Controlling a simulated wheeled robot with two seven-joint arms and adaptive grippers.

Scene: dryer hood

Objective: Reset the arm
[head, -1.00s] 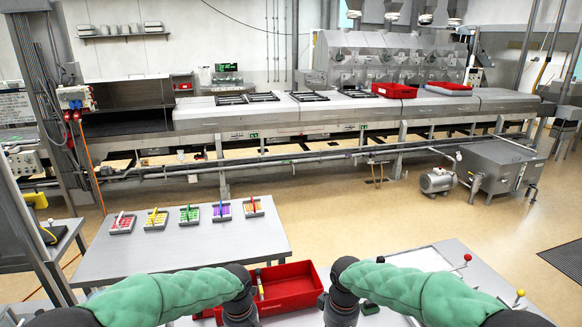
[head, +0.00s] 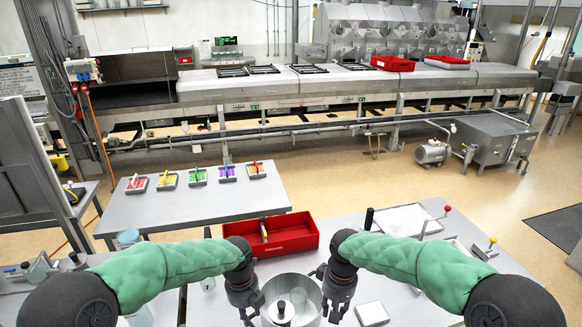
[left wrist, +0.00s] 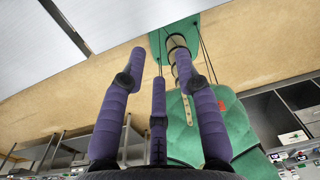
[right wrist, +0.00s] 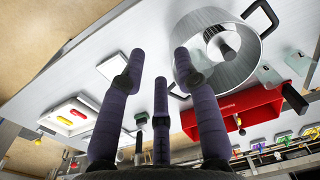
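My left gripper (head: 247,307) hangs just left of a round metal pot (head: 272,291) at the bottom of the head view. In the left wrist view its purple fingers (left wrist: 162,72) are spread and empty, with floor and a green-sleeved arm of mine beyond. My right gripper (head: 333,298) hangs just right of the pot. In the right wrist view its fingers (right wrist: 158,70) are spread and empty; the pot (right wrist: 248,62), with a metal centre post and black handles, shows behind the right finger. I cannot tell whether either gripper touches the pot.
A red bin (head: 291,245) stands behind the pot, with a white tray (head: 405,220) to its right. A small white block (head: 372,313) lies right of the pot. A side table (head: 200,210) holds several coloured trays. A long conveyor counter spans the back.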

